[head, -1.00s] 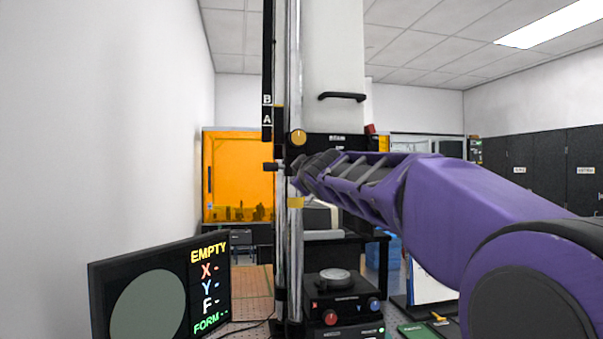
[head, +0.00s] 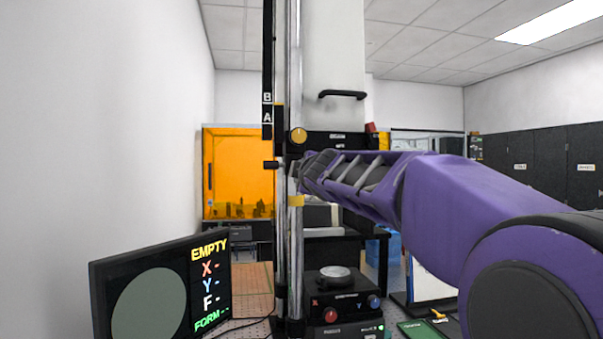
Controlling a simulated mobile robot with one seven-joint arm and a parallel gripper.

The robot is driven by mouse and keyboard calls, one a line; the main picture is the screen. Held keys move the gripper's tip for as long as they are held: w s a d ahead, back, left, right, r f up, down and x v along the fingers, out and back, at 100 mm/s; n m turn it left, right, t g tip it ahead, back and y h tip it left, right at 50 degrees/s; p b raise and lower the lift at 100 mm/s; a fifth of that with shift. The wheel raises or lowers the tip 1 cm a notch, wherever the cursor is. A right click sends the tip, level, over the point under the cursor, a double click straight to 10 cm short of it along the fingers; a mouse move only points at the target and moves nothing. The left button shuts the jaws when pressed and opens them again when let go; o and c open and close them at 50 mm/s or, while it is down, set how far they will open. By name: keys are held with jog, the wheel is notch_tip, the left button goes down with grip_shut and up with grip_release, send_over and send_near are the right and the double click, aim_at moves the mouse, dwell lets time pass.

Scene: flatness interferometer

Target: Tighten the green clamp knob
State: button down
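I cannot make out a green clamp knob; it may be hidden behind my arm. A yellow knob (head: 298,136) with a dark mark sits on the black carriage of the upright column, just above the end of my arm. My purple arm reaches in from the right, and its far end, with my gripper (head: 304,168), is close in front of or beside the column's shiny rod (head: 295,70). The fingers cannot be told apart from the dark wrist, so I cannot see whether they are open or touch anything.
A monitor (head: 210,286) reading EMPTY stands at the lower left. Below the arm, a black stage (head: 340,297) carries a round plate (head: 335,273), a red knob (head: 331,315) and a blue knob (head: 374,301). A black handle (head: 341,94) is on the white housing above.

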jog(key=shift+r, duration=0.1)
jog(key=c, duration=0.5)
grip_release()
